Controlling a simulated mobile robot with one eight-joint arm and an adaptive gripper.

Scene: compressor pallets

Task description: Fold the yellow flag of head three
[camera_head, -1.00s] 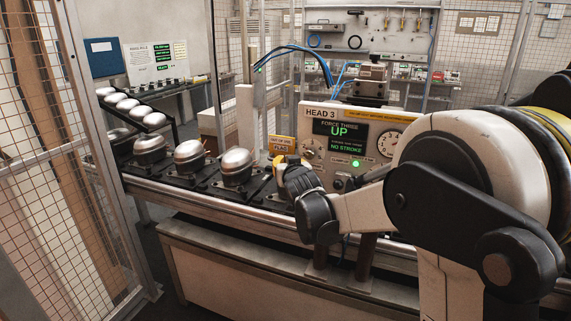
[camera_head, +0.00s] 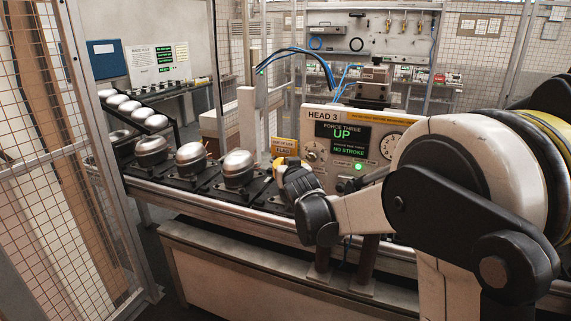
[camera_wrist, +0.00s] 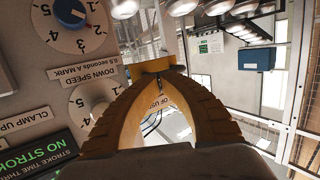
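The yellow flag (camera_head: 284,147), lettered out of use, stands upright at the left edge of the HEAD 3 panel (camera_head: 318,124). My gripper (camera_head: 281,163) is just below and in front of it, covering its lower part. In the wrist view the fingers (camera_wrist: 159,80) arch inward and their tips come together against a yellow piece. The panel's screen reads FORCE THREE UP, NO STROKE.
Dials stand close beside the fingers, including the down speed dial (camera_wrist: 88,101). Several silver compressors (camera_head: 239,168) sit on the conveyor (camera_head: 180,194) to the left. A mesh fence (camera_head: 45,150) stands at far left. Blue hoses (camera_head: 305,53) arch above the panel.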

